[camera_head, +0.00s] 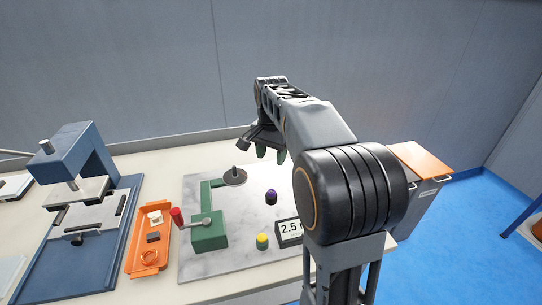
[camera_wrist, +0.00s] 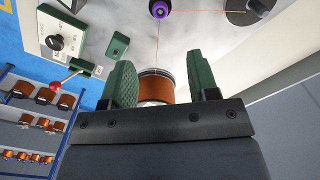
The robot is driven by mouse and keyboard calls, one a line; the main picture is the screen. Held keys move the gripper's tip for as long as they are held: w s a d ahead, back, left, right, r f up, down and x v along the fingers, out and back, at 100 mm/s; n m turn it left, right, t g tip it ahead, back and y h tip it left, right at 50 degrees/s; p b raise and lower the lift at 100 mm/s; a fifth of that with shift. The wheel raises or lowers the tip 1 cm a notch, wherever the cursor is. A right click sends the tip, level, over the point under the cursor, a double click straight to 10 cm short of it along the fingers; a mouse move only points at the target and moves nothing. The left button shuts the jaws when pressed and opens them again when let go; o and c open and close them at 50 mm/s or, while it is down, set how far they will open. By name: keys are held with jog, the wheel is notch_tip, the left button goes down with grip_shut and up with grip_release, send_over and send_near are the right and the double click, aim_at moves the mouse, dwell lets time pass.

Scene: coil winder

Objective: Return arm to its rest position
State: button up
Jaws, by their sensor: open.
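My gripper (camera_head: 271,153) is above the far side of the work board, its green fingers pointing down. In the wrist view my gripper (camera_wrist: 160,75) is open, and a copper-wound spool (camera_wrist: 155,88) shows in the gap between the green fingers; I cannot tell whether they touch it. A thin wire runs from the spool to a purple-topped guide (camera_wrist: 159,9), then to a dark disc (camera_wrist: 244,10). In the head view the green winder (camera_head: 208,233) has a red-handled crank (camera_head: 177,217). The spool is hidden in the head view.
An orange tray (camera_head: 149,256) with small parts and a blue press (camera_head: 77,150) stand at the left. A yellow-topped post (camera_head: 262,241) and a display (camera_head: 290,231) are near the board's front. A grey wall rises behind the table. Racked copper spools (camera_wrist: 45,90) show in the wrist view.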

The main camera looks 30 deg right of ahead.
jog(key=s+a+r+n+t+p, duration=0.1)
jog(key=s+a+n+p, duration=0.4)
jog(key=s, duration=0.3)
jog(key=s+a+r+n+t+p, duration=0.1)
jog(key=s+a+n+p, duration=0.3)
jog(key=s, duration=0.4)
jog(key=shift+a+n+t+p, duration=0.45)
jog(key=shift+n+t, duration=0.35)
jog(key=shift+n, duration=0.4)
jog(key=shift+d, duration=0.1)
